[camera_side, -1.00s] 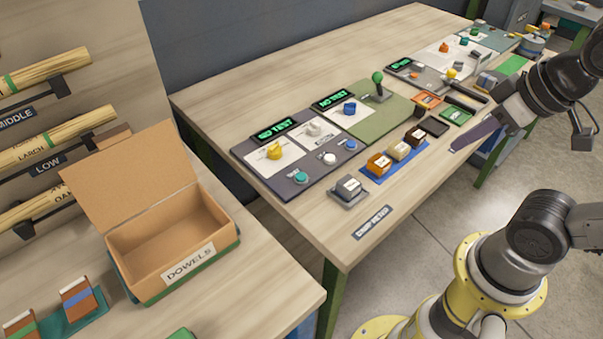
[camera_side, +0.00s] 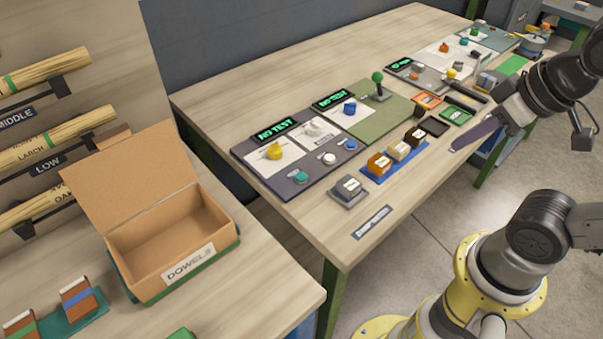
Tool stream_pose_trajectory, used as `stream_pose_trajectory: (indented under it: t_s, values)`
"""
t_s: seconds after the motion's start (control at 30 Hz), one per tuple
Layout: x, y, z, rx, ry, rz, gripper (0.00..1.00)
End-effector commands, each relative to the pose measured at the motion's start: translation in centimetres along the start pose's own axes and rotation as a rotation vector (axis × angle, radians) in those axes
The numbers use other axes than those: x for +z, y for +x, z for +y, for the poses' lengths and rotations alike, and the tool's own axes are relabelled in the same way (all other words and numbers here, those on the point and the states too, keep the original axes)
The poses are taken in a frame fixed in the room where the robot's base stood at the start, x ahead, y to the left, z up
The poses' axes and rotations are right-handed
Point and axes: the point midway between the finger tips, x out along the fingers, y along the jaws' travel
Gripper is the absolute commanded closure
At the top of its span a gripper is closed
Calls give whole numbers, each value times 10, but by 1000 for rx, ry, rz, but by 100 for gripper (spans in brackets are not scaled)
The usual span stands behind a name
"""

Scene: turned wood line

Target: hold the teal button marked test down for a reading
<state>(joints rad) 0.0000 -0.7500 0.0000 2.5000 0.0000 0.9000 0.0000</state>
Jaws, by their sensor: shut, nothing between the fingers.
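The teal button (camera_side: 301,177) sits at the near left corner of the dark meter panel (camera_side: 284,190) on the long bench. Any lettering on it is too small to read. Two displays on the panel, the left one (camera_side: 277,130) and the right one (camera_side: 332,100), show green text reading NO TEST. A white button (camera_side: 329,158) and a blue button (camera_side: 351,145) sit to the right of the teal one. My gripper (camera_side: 454,150) is shut and empty, to the right of the panel near the bench's front edge, well apart from the teal button.
A grey block (camera_side: 347,187) on a base stands in front of the panel. A blue tray (camera_side: 397,163) holds orange, tan and brown blocks between the panel and my gripper. An open DOWELS box (camera_side: 205,261) is at left.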

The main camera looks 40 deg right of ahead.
Motion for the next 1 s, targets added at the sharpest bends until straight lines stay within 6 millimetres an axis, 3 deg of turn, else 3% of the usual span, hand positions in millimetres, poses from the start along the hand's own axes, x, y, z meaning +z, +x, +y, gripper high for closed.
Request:
stream_pose_trajectory:
  t_s: [0.67, 0.77, 1.0]
  values:
    - [-7, 0, -1, -6, -4, 31, 100]
    - [-26, -3, -10, -45, 20, 113, 100]
    - [-116, -5, -45, -232, 205, 361, 100]
